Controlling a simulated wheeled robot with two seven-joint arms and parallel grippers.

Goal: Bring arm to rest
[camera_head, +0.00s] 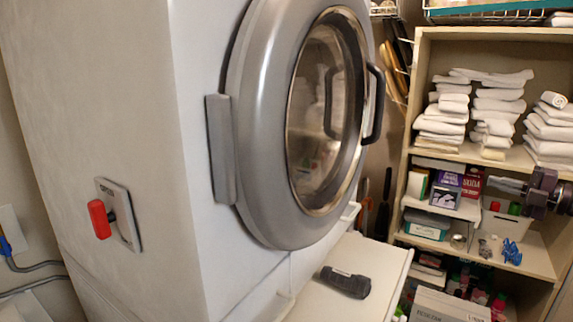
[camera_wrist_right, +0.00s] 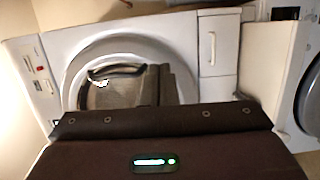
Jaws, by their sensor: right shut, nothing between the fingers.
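My right gripper (camera_head: 496,184) is at the right edge of the head view, in front of the shelf unit (camera_head: 409,150). Its fingers are shut with nothing between them and point left. It appears level with the boxes on the middle shelf; I cannot tell how far in front of them it is. In the right wrist view, the dark gripper housing fills the bottom, and a front-loading machine with a round door (camera_wrist_right: 188,62) stands beyond it. My left gripper is not in view.
A large white machine with a round glass door (camera_head: 325,110) fills the left and middle. A dark object (camera_head: 345,282) lies on the white surface below it. Folded white towels (camera_head: 498,105) are stacked on the upper shelf. A white bin (camera_head: 505,226) stands on the middle shelf.

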